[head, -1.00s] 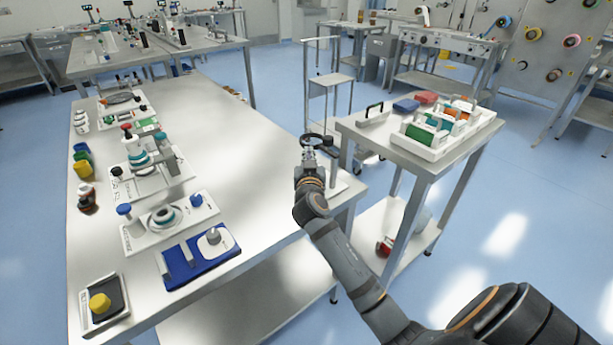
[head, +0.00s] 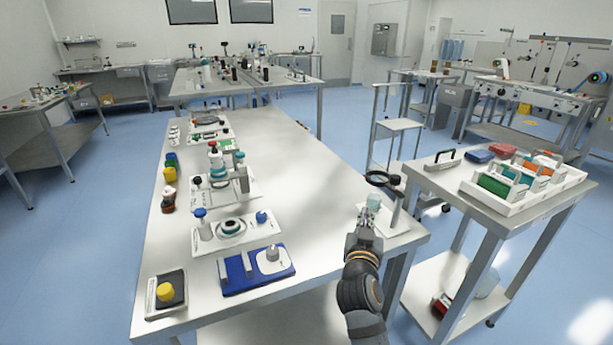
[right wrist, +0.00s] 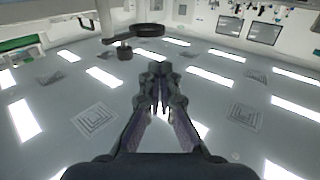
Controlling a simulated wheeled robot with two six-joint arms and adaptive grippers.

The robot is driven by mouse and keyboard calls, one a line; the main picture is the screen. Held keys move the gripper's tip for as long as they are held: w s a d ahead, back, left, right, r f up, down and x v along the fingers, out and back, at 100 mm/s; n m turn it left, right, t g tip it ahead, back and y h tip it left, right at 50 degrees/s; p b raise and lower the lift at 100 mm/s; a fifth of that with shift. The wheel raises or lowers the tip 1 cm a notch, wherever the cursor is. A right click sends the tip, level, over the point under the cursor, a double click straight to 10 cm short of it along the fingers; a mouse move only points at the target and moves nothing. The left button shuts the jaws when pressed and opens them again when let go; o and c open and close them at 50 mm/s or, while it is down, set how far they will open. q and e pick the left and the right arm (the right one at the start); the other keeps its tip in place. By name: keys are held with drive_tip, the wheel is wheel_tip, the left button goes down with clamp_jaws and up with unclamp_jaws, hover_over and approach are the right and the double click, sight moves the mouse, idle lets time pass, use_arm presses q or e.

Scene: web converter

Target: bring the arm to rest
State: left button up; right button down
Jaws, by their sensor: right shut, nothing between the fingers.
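My right gripper (head: 369,212) is in the head view at the right front edge of the long steel table (head: 310,180). It points upward, is shut and holds nothing. In the right wrist view its fingers (right wrist: 160,88) are together, with ceiling panels and lights behind them. A black ring magnifier (head: 383,179) on a stand is just beyond the gripper; its ring also shows in the right wrist view (right wrist: 148,30). I cannot tell the exact gap between them. My left gripper is not in view.
A blue fixture (head: 240,277), a white fixture with a dark ring (head: 205,238) and a yellow-knobbed tray (head: 152,298) stand at the table's left. A side cart (head: 440,185) with colored boxes is at right. The table's middle is clear.

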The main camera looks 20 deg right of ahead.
drive_tip(key=s+f+n+g+y, duration=0.3)
drive_tip(key=s+f, duration=0.4)
drive_tip(key=f, duration=0.6)
drive_tip(key=s+a+f+n+g+y, duration=0.2)
drive_tip(key=s+a+f+g+y, duration=0.15)
drive_tip(key=s+f, duration=0.35)
drive_tip(key=s+a+f+n+g+y, duration=0.2)
drive_tip(key=s+a+f+g, duration=0.3)
drive_tip(key=s, duration=0.4)
drive_tip(key=s+d+f+g, duration=0.1)
drive_tip(key=s+d+f, duration=0.15)
drive_tip(key=f, duration=0.85)
drive_tip(key=s+d+f, duration=0.1)
drive_tip(key=s+f, duration=0.2)
drive_tip(key=f, duration=0.9)
drive_tip(key=s+d+f+g, duration=0.1)
drive_tip(key=s+f, duration=0.2)
drive_tip(key=f, duration=0.8)
drive_tip(key=s+f, duration=0.8)
drive_tip(key=s, duration=0.4)
wheel_tip(320, 180, up, 14)
drive_tip(key=p, duration=1.3)
drive_tip(key=shift+s+d+p, duration=0.25)
drive_tip(key=shift+d+p, duration=0.05)
drive_tip(key=shift+d, duration=0.1)
drive_tip(key=shift+f+g, duration=0.15)
drive_tip(key=shift+g, duration=0.1)
